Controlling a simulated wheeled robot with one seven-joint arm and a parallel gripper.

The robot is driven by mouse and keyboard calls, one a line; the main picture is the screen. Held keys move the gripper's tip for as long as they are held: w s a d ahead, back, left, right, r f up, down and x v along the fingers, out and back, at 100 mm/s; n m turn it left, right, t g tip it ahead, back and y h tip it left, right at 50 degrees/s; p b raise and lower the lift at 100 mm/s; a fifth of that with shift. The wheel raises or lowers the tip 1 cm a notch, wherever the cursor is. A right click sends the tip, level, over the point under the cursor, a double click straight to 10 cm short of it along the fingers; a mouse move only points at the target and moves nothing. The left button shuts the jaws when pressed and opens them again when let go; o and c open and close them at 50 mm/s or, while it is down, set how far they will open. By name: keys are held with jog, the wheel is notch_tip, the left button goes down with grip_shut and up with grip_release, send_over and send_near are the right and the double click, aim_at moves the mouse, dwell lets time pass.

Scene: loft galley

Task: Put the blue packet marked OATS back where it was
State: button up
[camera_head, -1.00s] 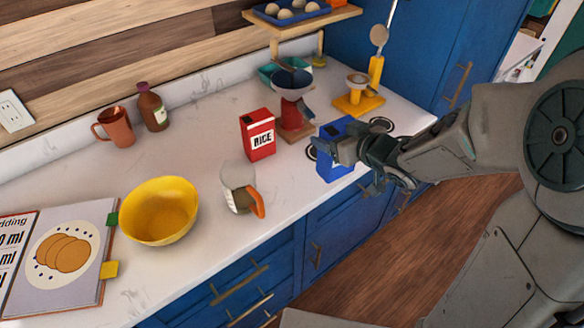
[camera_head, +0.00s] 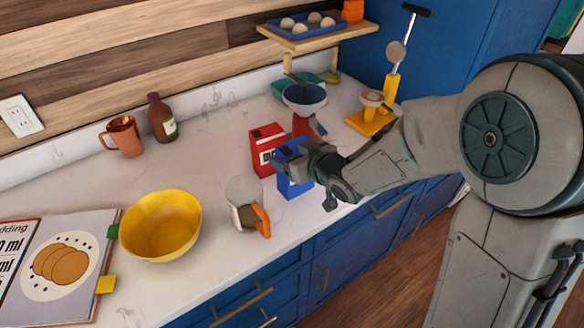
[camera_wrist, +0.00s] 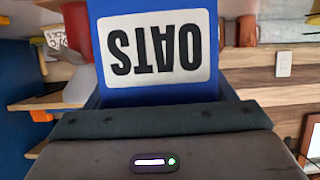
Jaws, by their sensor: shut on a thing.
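The blue packet (camera_head: 294,186) is in my gripper (camera_head: 290,155), close to the counter's front edge, right beside the red RICE packet (camera_head: 266,140). My gripper is shut on the blue packet and partly covers it. In the wrist view the packet (camera_wrist: 92,40) shows a white label reading OATS, upside down in the picture. I cannot tell whether its base touches the counter.
A glass jug with an orange handle (camera_head: 262,220) stands just left of the packet, and a yellow bowl (camera_head: 160,232) farther left. Behind are a red-based scale with a bowl (camera_head: 304,97) and a yellow stand (camera_head: 372,118). The back-middle counter (camera_head: 215,140) is clear.

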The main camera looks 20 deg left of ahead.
jog(key=shift+f, duration=2)
jog(key=shift+f, duration=0.25)
jog(key=o, duration=1.1)
jog(key=shift+r, duration=0.1)
jog(key=shift+c, duration=0.2)
jog(key=shift+r, duration=0.1)
